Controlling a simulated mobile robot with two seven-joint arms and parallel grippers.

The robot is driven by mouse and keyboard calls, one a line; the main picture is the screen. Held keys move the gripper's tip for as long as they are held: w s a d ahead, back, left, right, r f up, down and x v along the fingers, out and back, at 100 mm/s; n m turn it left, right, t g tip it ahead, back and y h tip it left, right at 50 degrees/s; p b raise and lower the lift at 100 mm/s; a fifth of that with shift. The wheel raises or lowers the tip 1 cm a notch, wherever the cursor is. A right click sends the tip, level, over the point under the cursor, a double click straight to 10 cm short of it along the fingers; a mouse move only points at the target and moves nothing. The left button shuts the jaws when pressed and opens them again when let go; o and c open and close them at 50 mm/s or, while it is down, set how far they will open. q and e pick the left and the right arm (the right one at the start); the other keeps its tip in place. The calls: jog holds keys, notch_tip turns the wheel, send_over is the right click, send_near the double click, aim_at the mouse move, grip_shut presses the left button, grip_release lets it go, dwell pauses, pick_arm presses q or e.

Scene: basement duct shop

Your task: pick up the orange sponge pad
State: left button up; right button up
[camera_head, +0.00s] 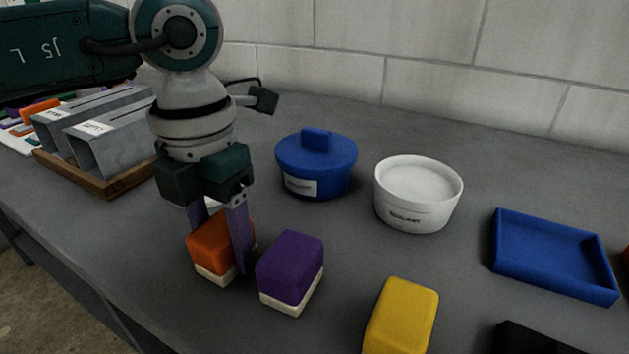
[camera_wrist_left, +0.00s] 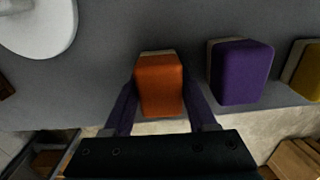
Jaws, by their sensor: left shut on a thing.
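The orange sponge pad (camera_head: 211,247) has a cream base layer and sits on the grey table in the head view. It also shows between the fingers in the left wrist view (camera_wrist_left: 160,84). My left gripper (camera_head: 226,250) points down from above and is shut on the orange pad, one finger on each side. I cannot tell for sure whether the pad is lifted clear of the table. My right gripper is in neither view.
A purple pad (camera_head: 291,268) stands close to the right of the orange one. A yellow pad (camera_head: 402,317) lies further right. A blue lidded pot (camera_head: 322,178), a white bowl (camera_head: 401,211) and a blue tray (camera_head: 497,260) stand behind. Grey metal bins (camera_head: 115,143) stand at left.

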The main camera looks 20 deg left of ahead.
aim_at(219, 226)
pick_arm(q)
jog(key=c, duration=0.5)
jog(key=shift+o, duration=0.2)
notch_tip(219, 226, up, 20)
jog(key=p, duration=0.2)
dwell(0.3)
